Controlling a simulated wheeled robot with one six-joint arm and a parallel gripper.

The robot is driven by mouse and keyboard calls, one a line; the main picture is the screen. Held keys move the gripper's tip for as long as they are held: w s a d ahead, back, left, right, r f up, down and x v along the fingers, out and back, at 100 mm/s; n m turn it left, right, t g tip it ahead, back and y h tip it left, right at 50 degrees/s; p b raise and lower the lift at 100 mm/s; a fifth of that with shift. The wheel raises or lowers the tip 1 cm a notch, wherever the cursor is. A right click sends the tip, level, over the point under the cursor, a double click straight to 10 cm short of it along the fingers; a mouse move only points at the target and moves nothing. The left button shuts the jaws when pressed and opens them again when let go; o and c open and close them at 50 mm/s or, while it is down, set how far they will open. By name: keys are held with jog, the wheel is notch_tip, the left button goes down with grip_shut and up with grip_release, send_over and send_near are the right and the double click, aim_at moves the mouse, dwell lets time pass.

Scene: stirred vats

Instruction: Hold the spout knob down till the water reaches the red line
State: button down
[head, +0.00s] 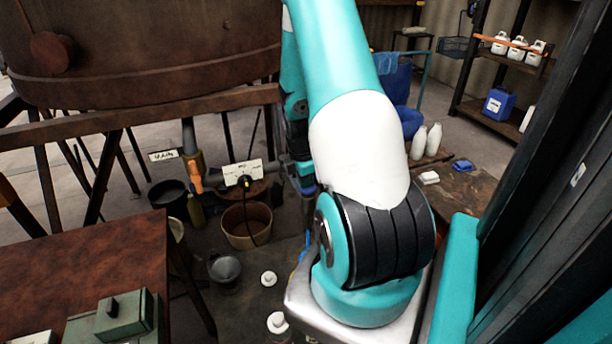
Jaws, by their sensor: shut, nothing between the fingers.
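A spout pipe with an orange part (196,177) comes down below the big brown vat (150,85). Beside it, a pale label plate (242,173) sits on a grey pipe, with a small dark knob-like piece (244,182) under it. A tan bucket (247,240) stands on the floor below. I cannot make out a red line or the water level. My gripper (307,188) points down to the right of the plate, apart from it, and is partly hidden by my arm. It is shut and empty.
A brown table (90,265) with a green box (125,318) is at the lower left. A dark bucket (169,195), a grey pail (224,270) and white-topped bottles (268,278) stand on the floor. Shelves with jugs (515,60) are at the back right.

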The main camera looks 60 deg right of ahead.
aim_at(302, 191)
jog(key=shift+s+a+f, duration=0.3)
jog(key=shift+a+f, duration=0.1)
jog(key=shift+f, duration=0.3)
jog(key=r+p, duration=0.1)
jog(key=r, duration=0.1)
jog(key=r+p, duration=0.4)
jog(key=shift+w, duration=0.25)
notch_tip(302, 191, up, 9)
jog(key=b, duration=0.2)
jog(key=shift+w+a+r, duration=0.15)
jog(key=shift+w+a, duration=0.05)
jog(key=shift+a, duration=0.2)
